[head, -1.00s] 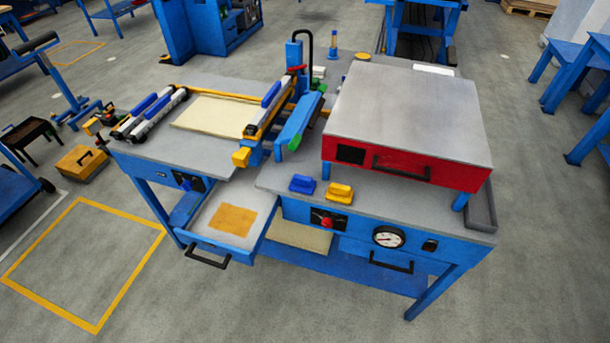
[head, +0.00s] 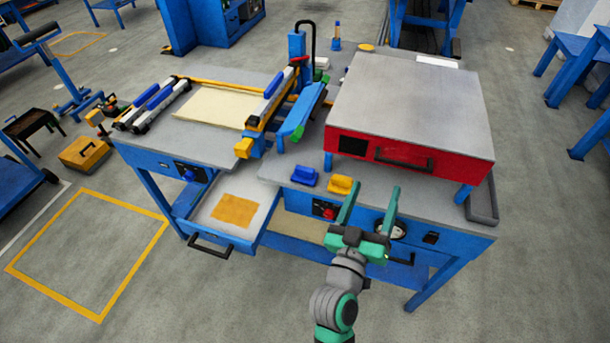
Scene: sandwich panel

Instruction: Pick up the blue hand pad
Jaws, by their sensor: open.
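The blue hand pad (head: 305,176) lies on the grey bench top near its front edge, with a raised grip on its upper side. It is just left of a similar yellow pad (head: 340,185). My gripper (head: 369,190) has come up from the bottom of the head view. Its two green fingers are spread apart with nothing between them.
A red box with a grey lid (head: 410,115) stands right behind the pads. A blue and yellow gantry (head: 285,100) stands behind to the left. An open drawer (head: 258,222) juts out at front left. The bench top (head: 285,185) left of the blue pad is clear.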

